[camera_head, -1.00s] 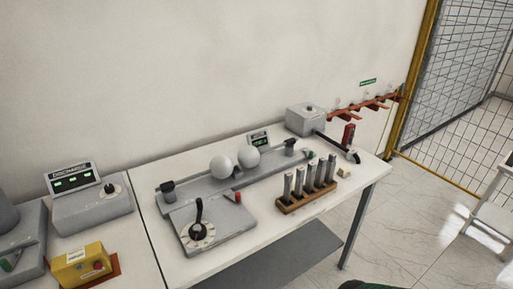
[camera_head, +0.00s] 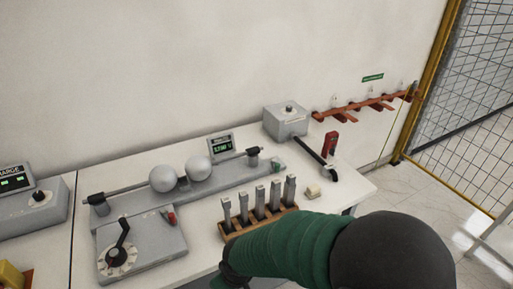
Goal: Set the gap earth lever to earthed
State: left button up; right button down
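The sphere gap unit (camera_head: 196,192) stands on the white bench, with two pale spheres on a grey rail. On its front plate a black lever (camera_head: 121,239) tilts up from a round white dial (camera_head: 117,262). A small red-tipped lever (camera_head: 170,216) stands on the same plate, to the right of the dial. I cannot tell which lever is the earth lever, and no position label is readable. My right arm comes in from the lower right in a green sleeve. Its dark end (camera_head: 233,274) is at the bottom edge, right of the front plate; its fingers cannot be made out. My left gripper is out of view.
A wooden rack (camera_head: 232,231) with several grey upright pieces stands close beyond my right forearm. A grey box (camera_head: 286,121), a black bar and a red handle (camera_head: 330,144) are at the back right. A red rail (camera_head: 365,107) with hooks is on the wall.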

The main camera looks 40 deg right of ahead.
aim_at(277, 166)
jog(key=l, duration=0.7)
jog(key=k+l+u, duration=0.1)
jog(key=l, duration=0.6)
jog(key=k+l, duration=0.1)
jog(key=l, duration=0.6)
